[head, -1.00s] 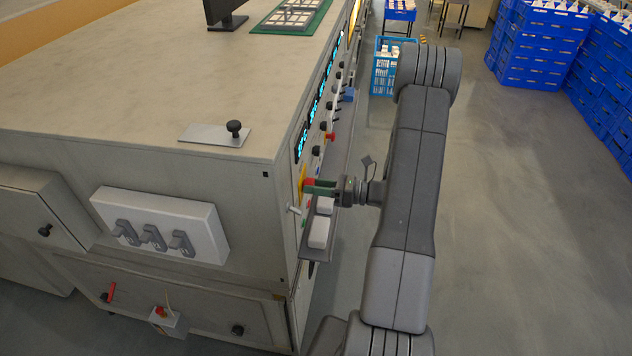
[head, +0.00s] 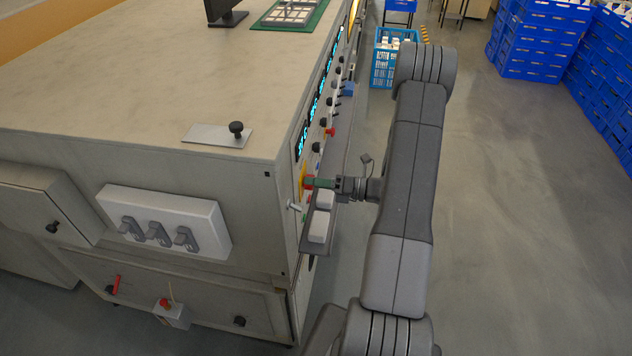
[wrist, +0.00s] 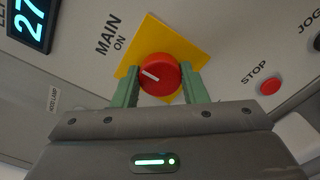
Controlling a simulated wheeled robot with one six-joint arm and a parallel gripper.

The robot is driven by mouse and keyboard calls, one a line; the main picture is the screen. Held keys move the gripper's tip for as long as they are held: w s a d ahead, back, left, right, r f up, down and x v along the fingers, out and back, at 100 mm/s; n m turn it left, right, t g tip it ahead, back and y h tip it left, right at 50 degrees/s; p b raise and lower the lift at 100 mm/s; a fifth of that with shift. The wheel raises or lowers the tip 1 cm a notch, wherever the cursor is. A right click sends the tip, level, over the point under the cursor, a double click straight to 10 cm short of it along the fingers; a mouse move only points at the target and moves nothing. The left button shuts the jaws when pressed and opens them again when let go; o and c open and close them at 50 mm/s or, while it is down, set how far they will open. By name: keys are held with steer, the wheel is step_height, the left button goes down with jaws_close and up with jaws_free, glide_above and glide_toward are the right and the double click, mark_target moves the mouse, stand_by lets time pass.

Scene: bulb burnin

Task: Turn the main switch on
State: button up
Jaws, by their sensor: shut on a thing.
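The main switch (wrist: 160,75) is a round red knob on a yellow plate (wrist: 187,52) on the machine's front panel, with "MAIN ON" printed beside it in the wrist view. A white line on the knob points toward the left, up toward the "ON" side or nearby; I cannot tell if it lines up exactly. My gripper (wrist: 160,88) has green fingers on both sides of the knob and is shut on it. In the head view my gripper (head: 318,183) reaches the panel from the right, and the knob is mostly hidden by the fingers.
A red stop button (wrist: 270,87) sits right of the switch. A lit display (wrist: 32,18) is at upper left. In the head view a narrow shelf (head: 318,228) with white blocks lies just below my gripper. Open floor (head: 500,250) lies to the right.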

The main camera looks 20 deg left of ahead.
stand_by(0.3)
steer(key=o, duration=1)
steer(key=shift+d, duration=0.1)
steer(key=b+v, duration=0.3)
steer(key=v, duration=1)
steer(key=shift+d+f, duration=0.1)
steer(key=shift+d, duration=0.25)
steer(key=p+x, duration=0.3)
steer(key=x, duration=1.1)
steer(key=shift+w, duration=0.1)
